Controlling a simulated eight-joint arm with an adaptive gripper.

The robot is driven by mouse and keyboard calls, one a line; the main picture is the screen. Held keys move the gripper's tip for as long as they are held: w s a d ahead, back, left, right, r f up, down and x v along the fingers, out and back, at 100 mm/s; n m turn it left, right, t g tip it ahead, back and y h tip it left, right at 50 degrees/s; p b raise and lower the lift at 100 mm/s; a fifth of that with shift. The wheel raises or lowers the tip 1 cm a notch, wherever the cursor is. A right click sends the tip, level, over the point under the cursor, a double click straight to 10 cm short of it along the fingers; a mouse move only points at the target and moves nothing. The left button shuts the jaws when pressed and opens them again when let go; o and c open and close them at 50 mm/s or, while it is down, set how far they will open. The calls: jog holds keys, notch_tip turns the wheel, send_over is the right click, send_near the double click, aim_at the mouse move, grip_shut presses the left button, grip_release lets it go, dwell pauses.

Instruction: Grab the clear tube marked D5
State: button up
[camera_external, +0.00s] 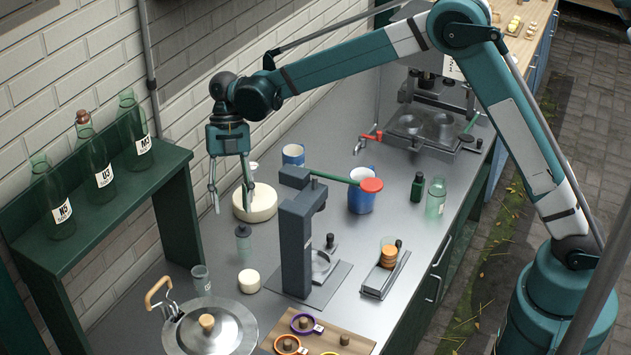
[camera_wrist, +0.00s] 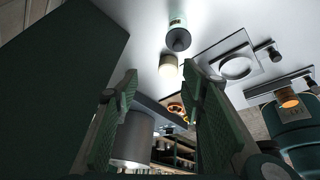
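My gripper (camera_external: 231,202) hangs at the end of the arm above the left part of the grey counter, fingers pointing down and spread, with nothing between them. Its two green fingers (camera_wrist: 162,90) stand apart in the wrist view. A small clear tube (camera_external: 201,282) with a pale label stands on the counter near the pot, below and left of the gripper. Its label is too small to read. A second clear bottle with a grey cap (camera_external: 243,243) stands nearer under the gripper. I cannot read D5 on either.
A dark green shelf (camera_external: 100,210) with several labelled green bottles stands at left. A cream round block (camera_external: 255,203), a small white cylinder (camera_external: 249,281), a lidded pot (camera_external: 209,331) and a dark press stand (camera_external: 297,245) crowd the counter around the gripper.

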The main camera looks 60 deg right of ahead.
jog(key=s+a+r+t+y+p, duration=0.15)
jog(key=s+a+r+p, duration=0.3)
jog(key=a+r, duration=0.5)
jog(key=s+a+r+y+p, duration=0.25)
jog(key=s+a+r, duration=0.25)
jog(key=a+r, duration=0.4)
jog(key=m+h+b, duration=0.4)
jog(key=h, duration=0.3)
send_over(203, 289)
notch_tip(203, 289, down, 19)
jog(key=shift+w+d+f+t+h, duration=0.55)
jog(key=shift+w+f+h, duration=0.05)
jog(key=shift+w, duration=0.05)
jog(key=shift+f, duration=1.3)
jog(key=shift+d+f+p, duration=0.1)
jog(key=shift+f+p, duration=0.3)
jog(key=shift+f, duration=2.2)
jog(key=shift+c, duration=0.2)
jog(key=c, duration=1)
